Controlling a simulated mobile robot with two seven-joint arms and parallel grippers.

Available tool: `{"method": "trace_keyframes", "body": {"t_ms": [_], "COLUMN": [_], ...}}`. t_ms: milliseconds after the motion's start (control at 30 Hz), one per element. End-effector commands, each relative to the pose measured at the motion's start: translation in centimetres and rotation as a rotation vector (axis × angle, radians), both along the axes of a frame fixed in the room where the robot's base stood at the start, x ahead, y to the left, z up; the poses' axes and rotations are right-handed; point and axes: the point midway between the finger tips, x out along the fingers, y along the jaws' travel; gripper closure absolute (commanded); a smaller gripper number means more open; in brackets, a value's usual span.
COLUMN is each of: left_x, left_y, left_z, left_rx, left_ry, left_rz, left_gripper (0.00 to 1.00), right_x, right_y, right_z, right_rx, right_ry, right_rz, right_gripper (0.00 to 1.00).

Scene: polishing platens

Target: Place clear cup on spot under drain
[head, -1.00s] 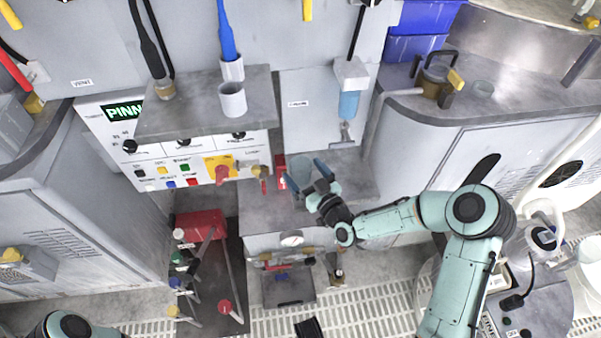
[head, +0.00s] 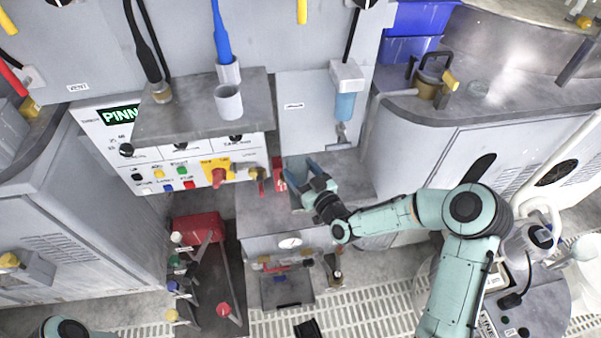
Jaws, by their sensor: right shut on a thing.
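My right gripper (head: 301,173) is shut on the clear cup (head: 297,164), above the grey shelf (head: 262,212) below the control panel. The cup is see-through and faint between the two blue fingers; its base is hard to make out, so I cannot tell whether it touches the shelf. A blue-bodied filter (head: 345,106) with a metal outlet hangs on the wall to the upper right. I cannot make out a marked spot under a drain. My left gripper is out of view.
A red block (head: 278,173) is close to the gripper's left finger. A white cup (head: 229,102) stands on the upper ledge (head: 190,122). The shelf's front left part is clear.

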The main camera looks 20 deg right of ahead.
Motion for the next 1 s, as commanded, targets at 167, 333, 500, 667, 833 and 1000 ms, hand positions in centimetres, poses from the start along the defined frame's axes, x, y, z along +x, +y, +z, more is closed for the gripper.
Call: {"method": "trace_keyframes", "body": {"t_ms": [167, 333, 500, 667, 833, 1000], "left_x": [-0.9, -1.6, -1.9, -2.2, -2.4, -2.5], "left_y": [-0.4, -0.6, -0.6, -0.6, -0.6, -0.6], "left_z": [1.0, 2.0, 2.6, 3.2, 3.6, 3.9], "left_rx": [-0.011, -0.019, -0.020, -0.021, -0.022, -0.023], "left_ry": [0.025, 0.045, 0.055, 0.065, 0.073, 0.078], "left_rz": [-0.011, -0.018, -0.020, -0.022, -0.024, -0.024], "left_gripper": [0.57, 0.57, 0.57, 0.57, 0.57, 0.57], "right_x": [0.0, 0.0, 0.0, 0.0, 0.0, 0.0], "right_y": [0.1, 0.1, 0.1, 0.1, 0.1, 0.1], "right_z": [3.2, 7.2, 10.7, 13.9, 16.9, 18.6], "right_rx": [-0.004, -0.005, -0.004, -0.004, -0.002, 0.000], "right_ry": [-0.006, -0.007, -0.006, -0.007, -0.005, -0.003], "right_rz": [0.001, 0.002, 0.001, 0.002, 0.000, 0.001], "right_gripper": [0.67, 0.74, 0.75, 0.75, 0.75, 0.75]}}
